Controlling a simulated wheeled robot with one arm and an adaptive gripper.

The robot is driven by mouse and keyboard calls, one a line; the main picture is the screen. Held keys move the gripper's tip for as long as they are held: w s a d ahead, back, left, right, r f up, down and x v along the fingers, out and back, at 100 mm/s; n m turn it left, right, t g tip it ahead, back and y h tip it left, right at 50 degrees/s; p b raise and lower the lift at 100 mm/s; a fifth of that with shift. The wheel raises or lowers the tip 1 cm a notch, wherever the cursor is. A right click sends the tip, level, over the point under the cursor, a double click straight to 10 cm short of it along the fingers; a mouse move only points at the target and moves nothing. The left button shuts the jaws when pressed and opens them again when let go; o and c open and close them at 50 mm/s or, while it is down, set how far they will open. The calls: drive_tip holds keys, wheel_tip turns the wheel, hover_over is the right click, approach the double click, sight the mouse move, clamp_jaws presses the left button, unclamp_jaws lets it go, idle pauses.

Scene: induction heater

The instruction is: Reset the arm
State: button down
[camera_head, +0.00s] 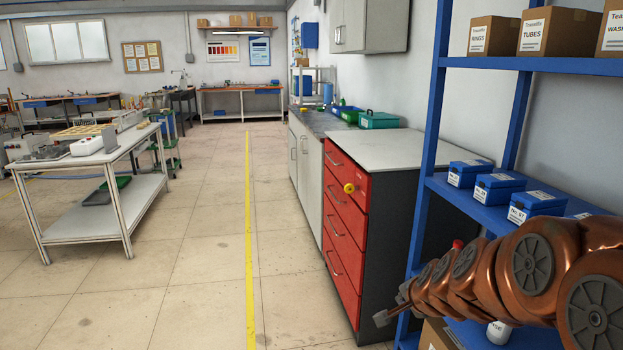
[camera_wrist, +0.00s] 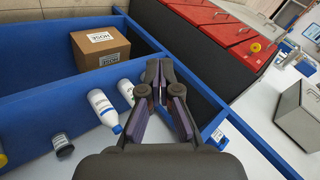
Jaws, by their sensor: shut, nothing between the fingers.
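My gripper (camera_wrist: 158,85) shows in the wrist view with its dark fingers drawn together and nothing between them. It is above or in front of a blue shelf unit (camera_wrist: 95,90); the exact gap to it cannot be told. In the head view my copper-coloured arm reaches in from the lower right, and the small grey tip of my gripper (camera_head: 383,318) is beside the blue shelf, near the red drawer cabinet (camera_head: 345,215).
A HOSE box (camera_wrist: 100,47), white bottles (camera_wrist: 103,108) and a dark jar (camera_wrist: 62,145) are on the shelf close to my gripper. Blue bins (camera_head: 500,187) sit on a shelf by my arm. The floor (camera_head: 190,260) left of the cabinet is clear; a white table (camera_head: 90,165) stands further left.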

drive_tip(key=s+a+r+n+g+y+p, duration=0.1)
drive_tip(key=s+a+r+n+g+p, duration=0.15)
drive_tip(key=s+a+r+n, duration=0.4)
drive_tip(key=s+d+r+n+g+p, duration=0.1)
drive_tip(key=s+p, duration=0.3)
drive_tip(key=s, duration=0.6)
drive_tip(key=s+d+r+n+g+h+p, duration=0.1)
drive_tip(key=s+r+g+p, duration=0.3)
drive_tip(key=s, duration=0.6)
drive_tip(key=s+d+r+n+g+p, duration=0.2)
drive_tip(key=s+r+n+g+p, duration=0.1)
drive_tip(key=s, duration=0.8)
drive_tip(key=shift+n+p, duration=0.35)
drive_tip(key=shift+p, duration=0.15)
drive_tip(key=shift+d, duration=0.15)
